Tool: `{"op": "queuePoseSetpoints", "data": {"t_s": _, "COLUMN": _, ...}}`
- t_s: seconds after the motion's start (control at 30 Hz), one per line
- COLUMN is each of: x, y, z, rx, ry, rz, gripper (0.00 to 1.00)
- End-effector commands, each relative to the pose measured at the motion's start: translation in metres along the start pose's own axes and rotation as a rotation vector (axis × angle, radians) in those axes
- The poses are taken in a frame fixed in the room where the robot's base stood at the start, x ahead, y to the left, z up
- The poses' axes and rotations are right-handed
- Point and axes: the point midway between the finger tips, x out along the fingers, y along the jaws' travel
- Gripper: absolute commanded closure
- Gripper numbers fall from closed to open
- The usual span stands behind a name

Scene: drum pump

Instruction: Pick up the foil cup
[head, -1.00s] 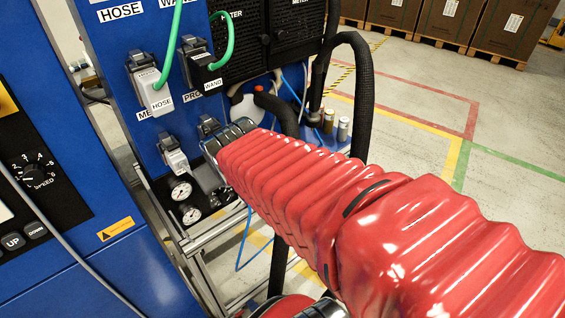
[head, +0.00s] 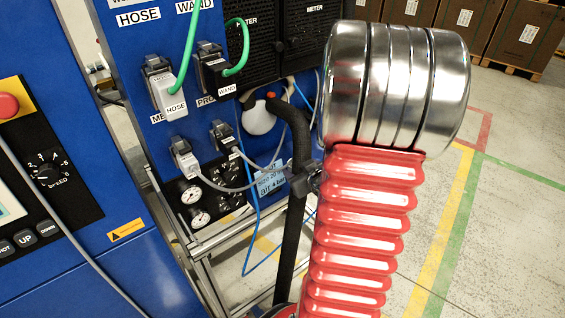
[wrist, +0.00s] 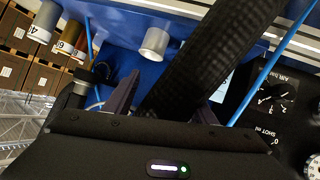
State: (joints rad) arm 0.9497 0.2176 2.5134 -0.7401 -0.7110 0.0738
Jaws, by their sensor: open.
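A small silvery cup (wrist: 155,43), which looks like the foil cup, stands on the blue shelf in the upper middle of the wrist view. My gripper (wrist: 168,92) is at the lower middle of that view, its two dark fingers spread apart with nothing held. The cup is beyond the fingers, apart from them. A thick black ribbed hose crosses the view just right of the cup. In the head view I cannot make out the cup or my gripper; my red-sleeved arm covers that side.
Beside the cup stand a grey canister (wrist: 45,20) and a brown canister (wrist: 68,38). The thick black hose (wrist: 205,55) passes close by the fingers. Thin blue tubes and a black dial panel (wrist: 268,95) are on the right. Boxes (head: 465,25) stand far back, with open floor before them.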

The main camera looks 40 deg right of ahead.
Motion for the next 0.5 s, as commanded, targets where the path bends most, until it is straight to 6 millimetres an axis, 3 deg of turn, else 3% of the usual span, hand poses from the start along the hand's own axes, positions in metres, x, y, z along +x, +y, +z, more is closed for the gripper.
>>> {"op": "queuePoseSetpoints", "data": {"t_s": 0.03, "x": 0.001, "y": 0.006, "z": 0.014, "rx": 0.023, "ry": 0.014, "rz": -0.006, "gripper": 0.49}}
{"op": "queuePoseSetpoints", "data": {"t_s": 0.23, "x": -0.002, "y": 0.018, "z": 0.046, "rx": 0.106, "ry": 0.118, "rz": -0.042, "gripper": 0.49}}
{"op": "queuePoseSetpoints", "data": {"t_s": 0.5, "x": -0.013, "y": 0.025, "z": 0.067, "rx": 0.193, "ry": 0.226, "rz": -0.07, "gripper": 0.49}}
